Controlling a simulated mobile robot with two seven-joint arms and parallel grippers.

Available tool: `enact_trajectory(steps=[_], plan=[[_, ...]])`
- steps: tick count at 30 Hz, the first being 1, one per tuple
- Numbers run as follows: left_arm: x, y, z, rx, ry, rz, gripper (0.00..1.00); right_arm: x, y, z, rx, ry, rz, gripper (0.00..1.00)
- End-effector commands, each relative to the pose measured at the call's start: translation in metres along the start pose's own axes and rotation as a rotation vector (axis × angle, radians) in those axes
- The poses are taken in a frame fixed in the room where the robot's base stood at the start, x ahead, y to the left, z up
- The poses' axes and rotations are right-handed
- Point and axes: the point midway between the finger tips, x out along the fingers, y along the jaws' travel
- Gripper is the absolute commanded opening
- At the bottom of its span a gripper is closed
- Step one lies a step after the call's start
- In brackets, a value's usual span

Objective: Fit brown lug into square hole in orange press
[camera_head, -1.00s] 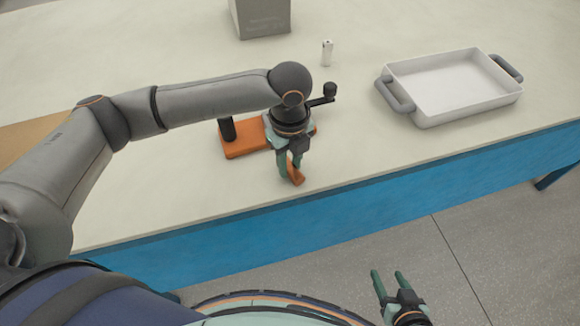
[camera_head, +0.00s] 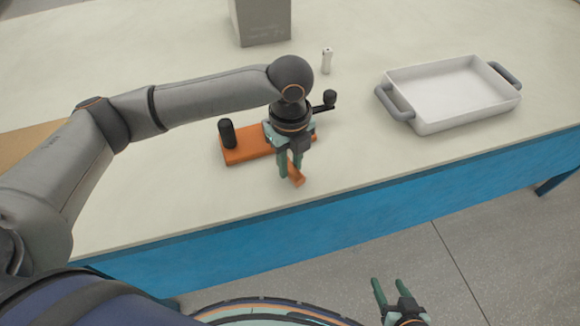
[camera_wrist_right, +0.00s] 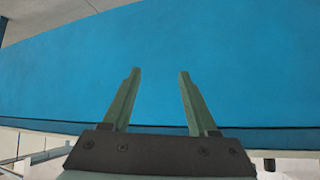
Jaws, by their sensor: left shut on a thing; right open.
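The orange press (camera_head: 240,149) lies on the pale table, with a black post (camera_head: 227,133) at its left end and a black crank knob (camera_head: 330,97) at upper right. My left gripper (camera_head: 290,172) points down in front of the press's right part and hides much of it; I cannot see the square hole. It is shut on the orange-brown lug (camera_head: 298,177), whose near end sticks out towards the table's front edge. I cannot tell whether the lug touches the table. My right gripper (camera_head: 390,284) is open and empty, low in front of the table; its fingers also show in the right wrist view (camera_wrist_right: 158,85).
A white tray (camera_head: 424,120) with grey handles stands to the right. A small white cylinder (camera_head: 326,62) stands behind the press, and a grey box (camera_head: 262,24) is at the back. The table between press and tray is clear. The blue table front (camera_wrist_right: 160,50) fills the right wrist view.

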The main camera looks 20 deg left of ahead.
Motion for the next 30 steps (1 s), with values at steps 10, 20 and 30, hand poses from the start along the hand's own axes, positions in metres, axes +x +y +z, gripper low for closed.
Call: enact_trajectory(steps=[10,20,30], plan=[[-0.073,0.038,-0.052,0.009,-0.001,-0.002,0.0,-0.012,0.007,-0.005,0.002,0.005,0.019,0.59],[-0.1,0.076,-0.102,0.005,0.0,-0.002,0.0,-0.017,0.011,0.001,0.006,-0.009,0.031,0.59],[-0.107,0.083,-0.106,-0.087,-0.004,0.003,0.0,-0.02,0.011,-0.004,0.008,-0.001,0.032,0.59]])
